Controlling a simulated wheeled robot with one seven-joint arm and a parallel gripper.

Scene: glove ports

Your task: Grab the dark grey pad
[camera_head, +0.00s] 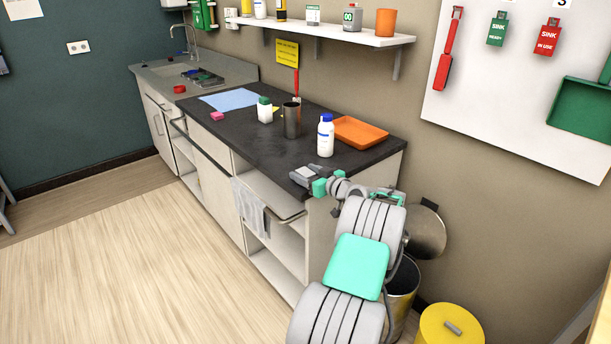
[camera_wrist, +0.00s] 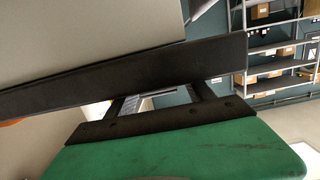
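Several small flat things lie by the sink at the far end in the head view, among them a dark grey one (camera_head: 210,82) beside blue and green ones. They are too small there to tell for sure which is the pad. My gripper (camera_head: 300,175) is at the near front edge of the dark worktop (camera_head: 250,138), far from the sink. In the wrist view its two dark fingers (camera_wrist: 165,98) stand apart with nothing seen between them. The worktop edge (camera_wrist: 120,75) crosses in front of them and may hide their tips.
On the worktop stand a white bottle with a blue cap (camera_head: 326,136), a metal cup (camera_head: 292,120), a green-capped bottle (camera_head: 264,109) and an orange tray (camera_head: 360,131). A towel (camera_head: 251,207) hangs on the front rail. The floor (camera_head: 130,260) at left is clear.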

